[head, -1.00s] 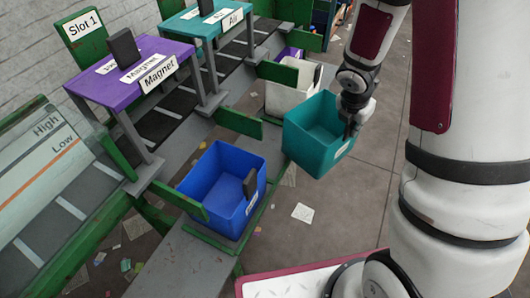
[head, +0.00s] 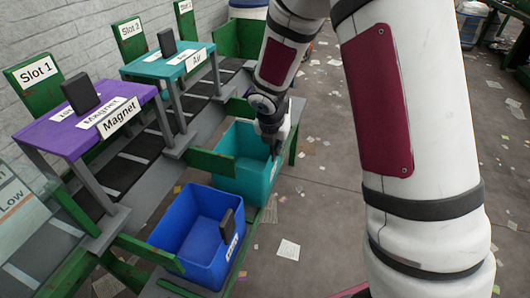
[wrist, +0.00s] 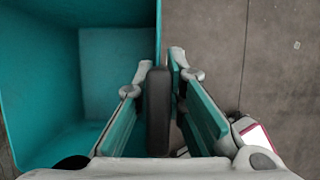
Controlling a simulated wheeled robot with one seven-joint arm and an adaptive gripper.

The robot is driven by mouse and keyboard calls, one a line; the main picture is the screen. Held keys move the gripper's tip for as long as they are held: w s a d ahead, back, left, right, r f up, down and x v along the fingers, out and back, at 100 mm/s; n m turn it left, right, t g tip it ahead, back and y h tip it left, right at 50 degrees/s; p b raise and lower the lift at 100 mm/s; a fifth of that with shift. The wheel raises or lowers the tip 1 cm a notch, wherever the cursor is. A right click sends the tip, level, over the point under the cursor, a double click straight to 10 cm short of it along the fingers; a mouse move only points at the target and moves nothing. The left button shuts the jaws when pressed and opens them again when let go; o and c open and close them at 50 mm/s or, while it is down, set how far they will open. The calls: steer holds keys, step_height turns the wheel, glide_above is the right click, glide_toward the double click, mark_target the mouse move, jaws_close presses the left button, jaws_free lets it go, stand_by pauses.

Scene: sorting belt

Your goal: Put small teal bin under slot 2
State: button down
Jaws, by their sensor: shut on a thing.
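The teal bin (head: 235,185) is just behind the blue bin in the head view, beside the teal slot 2 table (head: 160,68). It looks upright; whether its base rests on the green-edged stand is hidden. My gripper (head: 272,143) is at its right wall. In the wrist view, my gripper (wrist: 158,75) is shut on the bin's dark upright tab (wrist: 158,112), with the bin's open, empty-looking inside (wrist: 110,75) to the left. The Slot 2 sign (head: 128,30) stands behind the teal table.
The blue bin (head: 185,245), with a dark tab, stands in front by the purple slot 1 table (head: 75,125). Green barriers (head: 210,162) edge the belt. A green stand edge (head: 292,145) lies right of the teal bin. Floor (head: 320,220) right of the bins is open, with scattered paper.

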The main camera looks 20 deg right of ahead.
steer(key=f, duration=0.1)
steer(key=w+a+f+b, duration=0.1)
steer(key=a+f+b, duration=0.1)
steer(key=shift+w+a+f, duration=0.25)
steer(key=shift+w, duration=0.15)
steer(key=c, duration=1.7)
jaws_free()
steer(key=shift+f, duration=0.1)
steer(key=shift+o, duration=0.2)
steer(key=p+v, duration=0.4)
steer(key=v, duration=0.8)
